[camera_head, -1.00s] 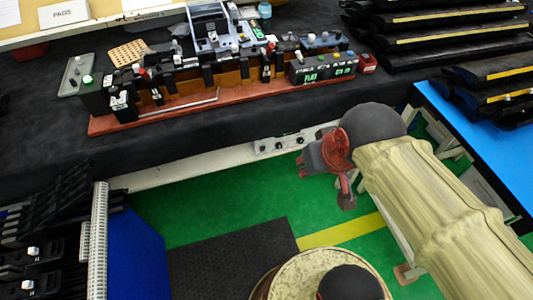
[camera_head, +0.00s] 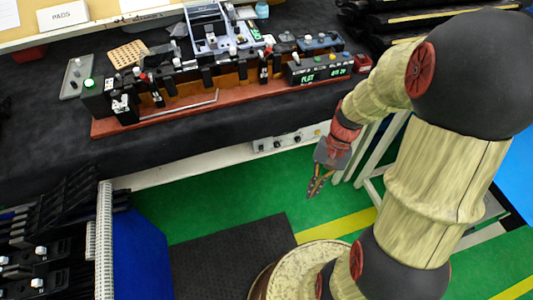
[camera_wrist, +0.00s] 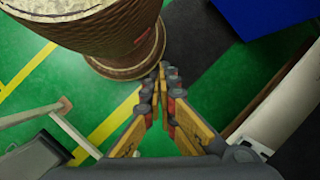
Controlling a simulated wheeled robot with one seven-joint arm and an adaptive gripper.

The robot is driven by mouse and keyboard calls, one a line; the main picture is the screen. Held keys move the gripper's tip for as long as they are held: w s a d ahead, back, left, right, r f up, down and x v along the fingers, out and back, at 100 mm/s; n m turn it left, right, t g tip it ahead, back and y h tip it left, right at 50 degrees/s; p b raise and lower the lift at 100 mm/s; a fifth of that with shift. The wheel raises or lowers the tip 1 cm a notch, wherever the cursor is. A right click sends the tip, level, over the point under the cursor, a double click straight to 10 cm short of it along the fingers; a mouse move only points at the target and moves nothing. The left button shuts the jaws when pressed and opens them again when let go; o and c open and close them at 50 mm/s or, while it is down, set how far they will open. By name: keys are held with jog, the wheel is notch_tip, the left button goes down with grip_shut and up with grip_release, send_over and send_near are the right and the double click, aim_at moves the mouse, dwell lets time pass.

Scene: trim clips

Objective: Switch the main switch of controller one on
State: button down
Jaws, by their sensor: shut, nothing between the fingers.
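A light-coloured control panel (camera_head: 285,142) with dark knobs is set in the white rail below the table's front edge. A black controller box (camera_head: 320,70) with lit green displays and small buttons on top stands at the right end of the wooden fixture. I cannot tell which one is controller one, and the main switch's position is too small to read. My gripper (camera_head: 315,192) hangs over the green floor, in front of and below the panel, touching nothing. In the wrist view its fingers (camera_wrist: 163,72) meet at the tips with nothing between them.
The red-brown wooden fixture (camera_head: 215,106) carries several clips and devices on the black-covered table (camera_head: 40,140). A rack of black parts (camera_head: 40,245) stands at lower left. A dark mat (camera_head: 225,255) lies on the green floor, which is open in front of the rail.

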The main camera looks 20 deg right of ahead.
aim_at(261, 148)
jog(key=w+a+f+m+t+y+p, duration=0.25)
jog(key=f+m+y, duration=0.35)
jog(key=f+m, duration=0.35)
jog(key=w+a+f+m+t+y+p, duration=0.1)
jog(key=w+a+f+m+t+y, duration=0.2)
jog(key=f+m+y, duration=0.6)
jog(key=w+d+m+t+h, duration=0.5)
jog(key=w+m+t, duration=0.5)
jog(key=m, duration=0.7)
jog(key=shift+w+d+t+h, duration=0.35)
jog(key=shift+d+t, duration=0.1)
jog(key=shift+d, duration=0.3)
jog(key=shift+a+f, duration=0.1)
jog(key=b+x, duration=0.1)
jog(key=x, duration=0.3)
jog(key=w+d+b+x, duration=0.1)
jog(key=b+x, duration=0.1)
jog(key=x, duration=0.2)
jog(key=w+d+b+x, duration=0.1)
jog(key=x, duration=0.3)
jog(key=shift+w+a+r+b, duration=0.2)
jog(key=shift+a+r+b, duration=0.05)
jog(key=shift+a+b, duration=0.1)
